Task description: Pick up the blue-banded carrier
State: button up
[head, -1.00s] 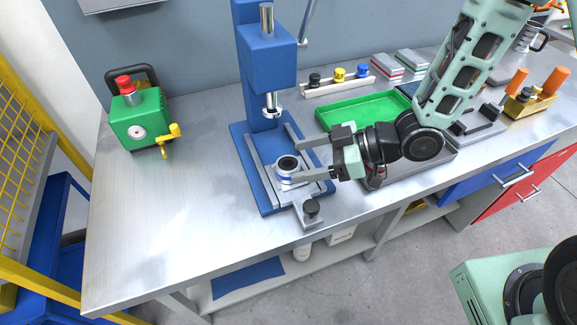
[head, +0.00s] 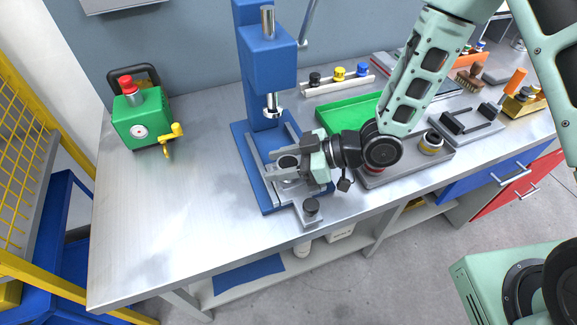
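The blue-banded carrier (head: 288,163) sits on the sliding fixture of the blue press, below its ram. It is a short round piece with a dark opening, and its band is now mostly hidden by my gripper. My gripper (head: 276,166) reaches in from the right, with one finger on the far side of the carrier and one on the near side. Whether the fingers press on it or stand slightly apart cannot be told.
The press ram (head: 272,108) hangs above and behind the carrier. A black-knobbed stop (head: 311,207) is in front. A green tray (head: 335,117) and a grey tray with a yellow-banded carrier (head: 431,143) lie right. The green box (head: 143,120) stands left, with clear bench between.

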jog(key=shift+c, duration=0.8)
jog(key=shift+r, duration=0.1)
